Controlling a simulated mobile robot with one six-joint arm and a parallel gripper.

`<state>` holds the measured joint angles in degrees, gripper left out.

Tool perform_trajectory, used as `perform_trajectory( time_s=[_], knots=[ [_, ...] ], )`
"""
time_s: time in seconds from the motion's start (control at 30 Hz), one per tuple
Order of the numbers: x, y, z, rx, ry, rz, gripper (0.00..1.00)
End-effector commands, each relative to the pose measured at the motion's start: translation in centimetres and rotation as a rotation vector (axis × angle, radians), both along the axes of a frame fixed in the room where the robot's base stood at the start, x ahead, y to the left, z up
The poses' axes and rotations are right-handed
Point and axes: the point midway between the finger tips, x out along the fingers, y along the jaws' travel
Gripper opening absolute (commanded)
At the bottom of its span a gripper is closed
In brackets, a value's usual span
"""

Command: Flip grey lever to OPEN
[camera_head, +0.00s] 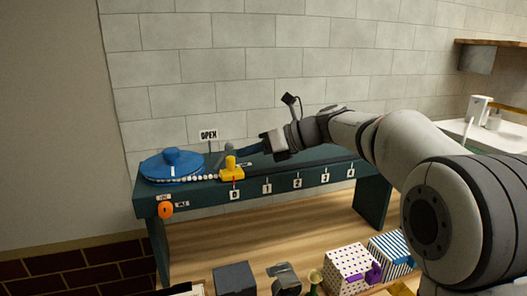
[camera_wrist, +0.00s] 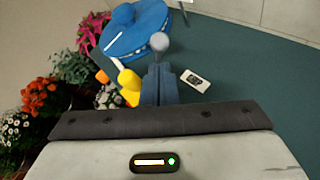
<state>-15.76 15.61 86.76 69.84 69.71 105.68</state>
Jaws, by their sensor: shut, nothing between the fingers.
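The grey lever (camera_head: 229,149) stands on the teal bench behind the yellow slider, and its round grey knob shows in the wrist view (camera_wrist: 160,42). The OPEN sign (camera_head: 208,134) stands on a post to the left of the lever. My gripper (camera_head: 237,150) is shut and empty, with its blue-grey fingertips (camera_wrist: 160,72) right at the lever. Whether they touch it I cannot tell. The fingers hide the lower part of the lever in the wrist view. A small white label (camera_wrist: 196,80) lies on the bench top to the right of the fingers; its text is unreadable.
A blue round lid (camera_head: 172,168) with a knob sits at the bench's left end. The yellow slider (camera_head: 231,173) is above mark 0 on the numbered teal bench (camera_head: 310,185). An orange dial (camera_head: 166,209) is on the front. Boxes (camera_head: 350,268) stand below; flowers (camera_wrist: 45,95) show at left.

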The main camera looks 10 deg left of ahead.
Motion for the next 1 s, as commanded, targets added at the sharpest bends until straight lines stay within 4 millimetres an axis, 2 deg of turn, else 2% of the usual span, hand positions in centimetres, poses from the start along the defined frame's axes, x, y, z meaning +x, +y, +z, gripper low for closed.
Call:
perform_trajectory(
  time_s=[0.13, 0.43, 0.47, 0.6, 1.0],
  knots=[
    [0.2, 0.9, 0.3, -0.001, 0.002, 0.0, 0.0],
    [0.3, 0.9, 0.3, 0.0, 0.001, 0.0, 0.0],
    [0.3, 1.6, 0.3, 0.0, 0.001, 0.002, 0.0],
    [0.3, 1.0, 0.6, -0.007, -0.003, -0.002, 0.0],
    [0.2, 1.1, 1.1, -0.067, -0.04, -0.005, 0.0]
  ],
)
